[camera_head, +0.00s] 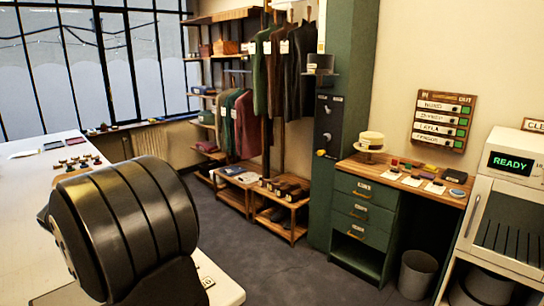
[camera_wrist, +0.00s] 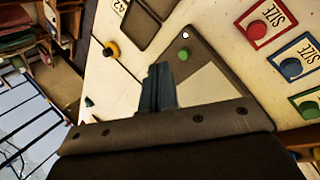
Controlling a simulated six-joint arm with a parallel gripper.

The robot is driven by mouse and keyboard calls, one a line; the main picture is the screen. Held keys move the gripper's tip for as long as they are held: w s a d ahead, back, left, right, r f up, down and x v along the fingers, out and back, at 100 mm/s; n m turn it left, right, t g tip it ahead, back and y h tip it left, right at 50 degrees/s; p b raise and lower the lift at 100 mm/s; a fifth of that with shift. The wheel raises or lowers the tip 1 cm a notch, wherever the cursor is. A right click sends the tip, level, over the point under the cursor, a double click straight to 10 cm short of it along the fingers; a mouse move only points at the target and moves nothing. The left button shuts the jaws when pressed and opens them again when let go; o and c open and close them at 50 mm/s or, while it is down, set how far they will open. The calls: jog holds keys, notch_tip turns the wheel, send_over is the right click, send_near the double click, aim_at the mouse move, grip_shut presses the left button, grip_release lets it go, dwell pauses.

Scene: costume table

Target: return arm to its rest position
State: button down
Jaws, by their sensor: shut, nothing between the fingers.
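My gripper (camera_wrist: 158,72) shows in the wrist view, with its dark fingers together and nothing between them. It is over or near a white table top, beside a dark-framed tray (camera_wrist: 215,62) that holds a green knob. I cannot tell how far the fingertips are from the surface. In the head view a large dark ribbed part of my own arm fills the lower left, and the fingers are not seen there.
In the wrist view, a red-framed SIZE card (camera_wrist: 285,15) and a blue-framed one (camera_wrist: 305,45) lie at the right, and a yellow ring-like piece (camera_wrist: 111,49) at upper left. The head view shows a white table (camera_head: 30,185), a green drawer desk (camera_head: 358,212), a bin (camera_head: 417,274) and open grey floor.

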jog(key=s+d+r+g+y, duration=0.1)
jog(key=s+r+g, duration=0.1)
jog(key=s+g, duration=0.25)
jog(key=shift+w+a+f+n+t+h, duration=0.25)
jog(key=shift+w+a+f+n+t, duration=0.1)
jog(key=shift+w+n+t, duration=0.6)
jog(key=shift+w+a+f+n+t+h, duration=0.2)
jog(key=shift+w+f+n+t+h, duration=0.25)
jog(key=shift+w+t, duration=0.5)
jog(key=shift+w+a+f+n+t+h, duration=0.1)
jog(key=shift+w+a+f+n+t, duration=0.2)
jog(key=shift+w+n+t, duration=0.7)
jog(key=shift+s+t, duration=0.25)
jog(key=shift+s, duration=0.05)
